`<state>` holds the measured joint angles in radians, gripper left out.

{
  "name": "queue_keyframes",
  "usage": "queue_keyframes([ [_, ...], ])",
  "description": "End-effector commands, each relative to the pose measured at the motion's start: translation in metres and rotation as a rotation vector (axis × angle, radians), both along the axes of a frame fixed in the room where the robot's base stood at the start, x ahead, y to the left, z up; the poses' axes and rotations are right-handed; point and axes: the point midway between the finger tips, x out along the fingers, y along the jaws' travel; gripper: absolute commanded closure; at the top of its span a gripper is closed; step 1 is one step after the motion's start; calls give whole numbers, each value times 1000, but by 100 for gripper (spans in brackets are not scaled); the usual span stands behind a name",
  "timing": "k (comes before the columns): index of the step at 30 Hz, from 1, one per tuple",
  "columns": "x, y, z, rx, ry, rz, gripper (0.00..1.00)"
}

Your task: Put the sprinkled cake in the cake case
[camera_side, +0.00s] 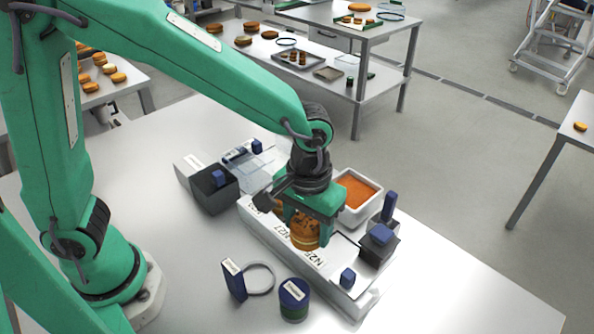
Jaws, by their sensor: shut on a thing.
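A round golden-brown cake with dark specks on top (304,236) is between the fingers of my gripper (308,218), which is shut on it. The cake is over a long white labelled tray (269,239); I cannot tell whether it touches the tray. Another brown round thing (280,205) shows partly just left of my gripper, mostly hidden by it. No label that I can read marks a cake case.
A white tub of orange filling (358,195) stands behind my gripper. Dark boxes stand left (212,192) and right (377,250). A blue-lidded jar (293,300) and a ring with a blue tag (235,281) are in front. The table's front right is clear.

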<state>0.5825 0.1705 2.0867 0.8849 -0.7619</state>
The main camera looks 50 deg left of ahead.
Motion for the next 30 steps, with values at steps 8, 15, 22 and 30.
queue_keyframes([
  [8,0,0,0,0,-1,-1,54],
  [15,4,2,0,-1,-1,-1,54],
  [22,26,17,1,-1,-1,2,54],
  [30,74,62,2,0,0,0,54],
])
